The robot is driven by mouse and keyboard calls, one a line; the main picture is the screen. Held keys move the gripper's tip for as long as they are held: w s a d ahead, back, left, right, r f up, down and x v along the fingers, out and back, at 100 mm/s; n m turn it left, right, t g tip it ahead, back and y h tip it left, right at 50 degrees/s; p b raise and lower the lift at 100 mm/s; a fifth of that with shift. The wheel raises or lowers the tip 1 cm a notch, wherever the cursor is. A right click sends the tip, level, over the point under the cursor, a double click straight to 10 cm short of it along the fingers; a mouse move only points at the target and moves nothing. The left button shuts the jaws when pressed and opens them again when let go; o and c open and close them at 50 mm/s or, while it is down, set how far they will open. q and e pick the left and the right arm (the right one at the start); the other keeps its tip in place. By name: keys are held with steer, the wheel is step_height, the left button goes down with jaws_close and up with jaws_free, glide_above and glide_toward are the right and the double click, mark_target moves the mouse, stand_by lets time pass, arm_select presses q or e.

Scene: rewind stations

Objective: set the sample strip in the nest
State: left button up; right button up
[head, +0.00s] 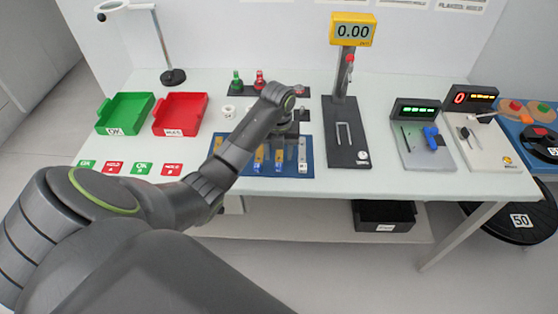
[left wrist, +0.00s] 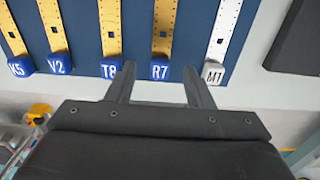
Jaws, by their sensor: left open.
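Several ruler-like strips lie side by side on a blue mat (left wrist: 137,30). Tags V2 (left wrist: 60,63) and K5 (left wrist: 20,65) sit further left. My left gripper (left wrist: 160,72) is open and empty, its fingers either side of tag R7. Its height over the mat is unclear. In the head view my arm hides part of the mat. I cannot tell which fixture is the nest.
A green tray (head: 125,113) and red tray (head: 180,114) stand at the table's left. A black stand with a 0.00 display (head: 353,32) is right of the mat. Two small devices with lit displays (head: 415,109) (head: 473,98) stand further right.

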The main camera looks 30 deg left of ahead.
mark_target(279, 162)
arm_select(q)
steer(key=shift+f, duration=1.55)
steer(key=shift+c, duration=0.2)
jaws_close()
steer(key=shift+r, duration=0.1)
